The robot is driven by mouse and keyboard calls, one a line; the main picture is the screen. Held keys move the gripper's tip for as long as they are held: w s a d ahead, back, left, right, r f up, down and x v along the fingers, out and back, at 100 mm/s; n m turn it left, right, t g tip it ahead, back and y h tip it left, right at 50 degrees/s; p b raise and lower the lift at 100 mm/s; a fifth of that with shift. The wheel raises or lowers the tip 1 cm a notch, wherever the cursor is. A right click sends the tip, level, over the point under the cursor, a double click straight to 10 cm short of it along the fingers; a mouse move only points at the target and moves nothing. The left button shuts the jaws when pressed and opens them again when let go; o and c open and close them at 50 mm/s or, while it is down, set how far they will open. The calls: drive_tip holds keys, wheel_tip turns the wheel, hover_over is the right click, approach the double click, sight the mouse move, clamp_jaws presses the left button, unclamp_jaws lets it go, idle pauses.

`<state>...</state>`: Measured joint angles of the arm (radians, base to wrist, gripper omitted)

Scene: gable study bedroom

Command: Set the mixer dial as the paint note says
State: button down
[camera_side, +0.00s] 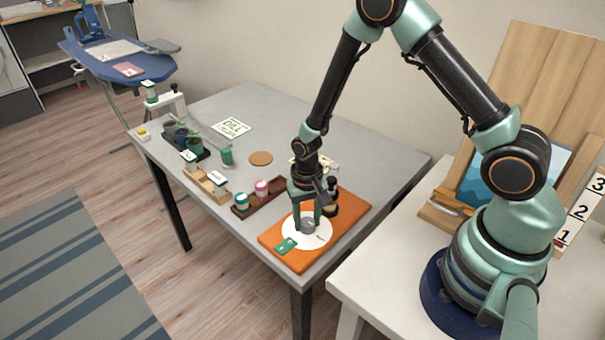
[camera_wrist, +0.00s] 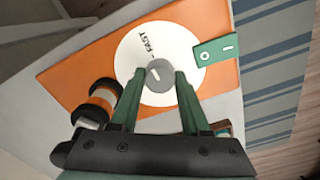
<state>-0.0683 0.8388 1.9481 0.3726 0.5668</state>
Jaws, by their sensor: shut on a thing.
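The mixer dial is a grey knob (camera_side: 308,226) in the middle of a white disc (camera_side: 296,238) on an orange base (camera_side: 350,208). In the wrist view the knob (camera_wrist: 157,84) carries a white pointer line, and the disc reads FAST near its upper left. My gripper (camera_side: 307,222) reaches down from above and is shut on the knob, one finger on each side.
A green switch plate (camera_wrist: 216,50) marked O and I sits at the disc's edge. A brown tray (camera_side: 270,199) with small jars and a wooden rack (camera_side: 212,189) stand left of the base. A cork disc (camera_side: 261,158) lies behind. The table's back right is clear.

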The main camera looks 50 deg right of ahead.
sight(306, 222)
drive_tip(key=shift+a+m, duration=0.15)
drive_tip(key=shift+m, duration=0.45)
drive_tip(key=shift+c, duration=1.9)
unclamp_jaws()
drive_tip(key=shift+r, duration=0.1)
wheel_tip(306, 222, up, 12)
drive_tip(key=shift+w, duration=0.1)
